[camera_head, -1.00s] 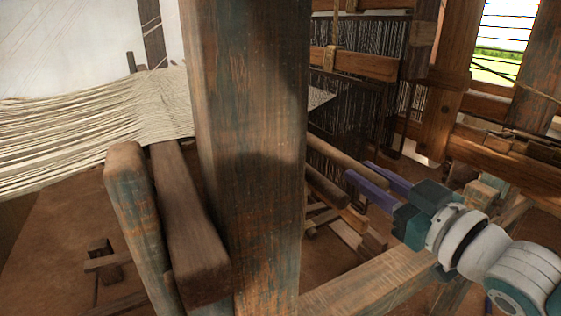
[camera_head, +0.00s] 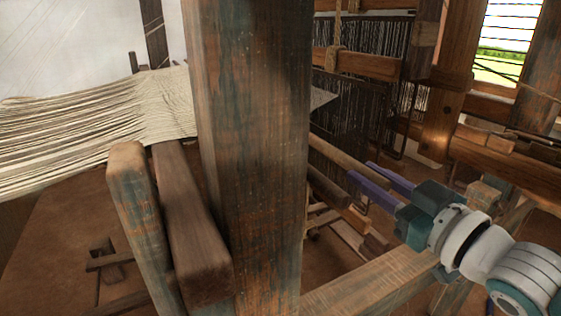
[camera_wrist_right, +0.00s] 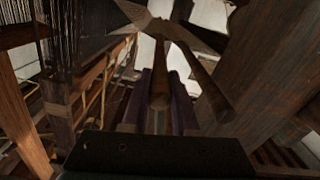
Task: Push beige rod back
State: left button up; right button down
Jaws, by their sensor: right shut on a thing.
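The beige rod (camera_head: 333,154) is a long, thin wooden bar. In the head view it comes out from behind the big upright post and runs to my right gripper (camera_head: 358,171). The purple fingers of that gripper lie along both sides of the rod and are shut on it. In the wrist view the rod (camera_wrist_right: 159,92) runs lengthwise between the two purple fingers, pointing away from the palm. The rod's far end is hidden by the post in the head view. My left gripper is not in view.
A thick wooden post (camera_head: 250,160) blocks the middle of the head view. Cream warp threads (camera_head: 90,130) stretch at the left. A wooden beam (camera_head: 375,280) crosses below my right arm. The dark heddles (camera_head: 365,95) hang behind the rod.

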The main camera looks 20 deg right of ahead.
jog(key=shift+a, duration=0.1)
jog(key=shift+s+a+p, duration=0.1)
jog(key=shift+a+p, duration=0.35)
jog(key=shift+a, duration=0.75)
jog(key=c, duration=0.8)
grip_release()
jog(key=shift+a, duration=0.1)
jog(key=shift+o, duration=0.6)
